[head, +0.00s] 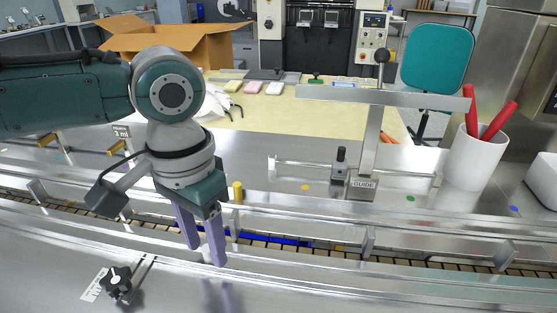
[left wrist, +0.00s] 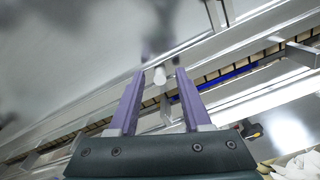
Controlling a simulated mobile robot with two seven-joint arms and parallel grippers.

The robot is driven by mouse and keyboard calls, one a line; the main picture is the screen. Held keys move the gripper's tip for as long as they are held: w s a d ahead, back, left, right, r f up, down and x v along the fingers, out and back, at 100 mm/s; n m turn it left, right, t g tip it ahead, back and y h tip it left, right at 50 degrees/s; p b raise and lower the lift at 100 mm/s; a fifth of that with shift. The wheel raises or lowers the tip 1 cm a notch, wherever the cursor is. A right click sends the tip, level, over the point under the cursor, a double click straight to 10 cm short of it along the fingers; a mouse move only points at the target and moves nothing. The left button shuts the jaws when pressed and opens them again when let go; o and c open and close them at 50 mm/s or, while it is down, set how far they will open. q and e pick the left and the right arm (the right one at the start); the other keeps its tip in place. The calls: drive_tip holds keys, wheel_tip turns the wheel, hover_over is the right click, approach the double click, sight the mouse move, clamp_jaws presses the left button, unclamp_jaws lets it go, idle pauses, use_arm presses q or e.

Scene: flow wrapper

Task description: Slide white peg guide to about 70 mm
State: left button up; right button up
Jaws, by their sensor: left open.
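The white peg (head: 205,250) stands at the near rail of the conveyor, mostly hidden behind my left gripper's fingers in the head view. In the left wrist view the white peg (left wrist: 159,76) shows between the two fingertips, with a gap on either side. My left gripper (head: 207,256) is open, its lavender fingers pointing down around the peg; it also shows in the left wrist view (left wrist: 160,74). A black knob (head: 117,280) sits near a slot and a white scale (head: 94,285) on the near deck. The scale's marks are too small to read. My right gripper is out of view.
The conveyor (head: 290,241) with metal rails runs across behind the fingers. A yellow peg (head: 238,192) stands close to my gripper. A post labelled GUIDE (head: 363,184) and a white cup (head: 474,158) with red handles stand right. The near deck right of the gripper is clear.

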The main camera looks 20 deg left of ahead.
use_arm(q)
wheel_tip(320, 180, up, 10)
drive_tip(key=p, duration=0.2)
idle(0.6)
